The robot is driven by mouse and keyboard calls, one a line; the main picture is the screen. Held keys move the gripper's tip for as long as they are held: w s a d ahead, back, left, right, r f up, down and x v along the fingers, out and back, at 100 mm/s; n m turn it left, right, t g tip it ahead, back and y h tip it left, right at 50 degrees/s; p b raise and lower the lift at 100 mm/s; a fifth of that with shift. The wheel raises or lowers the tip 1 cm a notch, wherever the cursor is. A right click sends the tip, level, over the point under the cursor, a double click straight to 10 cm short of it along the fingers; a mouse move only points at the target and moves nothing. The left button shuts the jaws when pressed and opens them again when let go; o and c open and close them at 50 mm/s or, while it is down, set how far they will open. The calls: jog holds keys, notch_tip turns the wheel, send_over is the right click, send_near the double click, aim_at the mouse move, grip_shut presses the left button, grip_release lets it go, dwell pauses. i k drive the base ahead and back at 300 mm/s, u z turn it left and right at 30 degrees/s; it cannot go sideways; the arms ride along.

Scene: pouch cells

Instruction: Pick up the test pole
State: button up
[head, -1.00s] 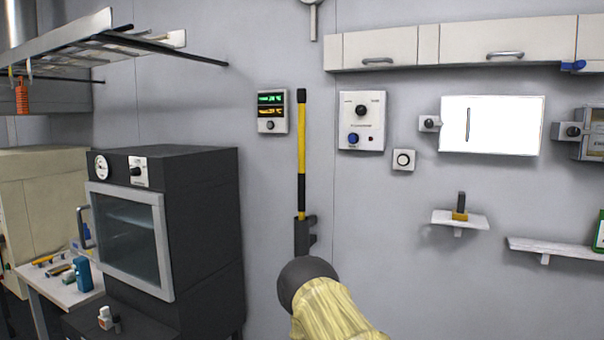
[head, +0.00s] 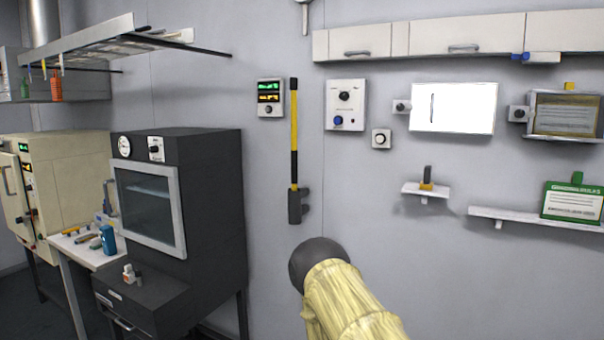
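My arm, in a pale yellow sleeve with a dark rounded end, rises from the bottom edge, below and right of the holder. There is a visible gap between the arm and the holder in the picture. My gripper's fingers do not show.
A dark oven (head: 175,215) stands left of the pole, beside a small white table (head: 75,248). A display box (head: 271,97) and a control panel (head: 345,105) flank the pole. Wall shelves (head: 425,190) are to the right. An overhead rack (head: 120,42) juts out upper left.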

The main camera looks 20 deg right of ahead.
aim_at(293, 81)
jog(key=u, duration=0.45)
jog(key=i, duration=1.15)
jog(key=z, duration=0.35)
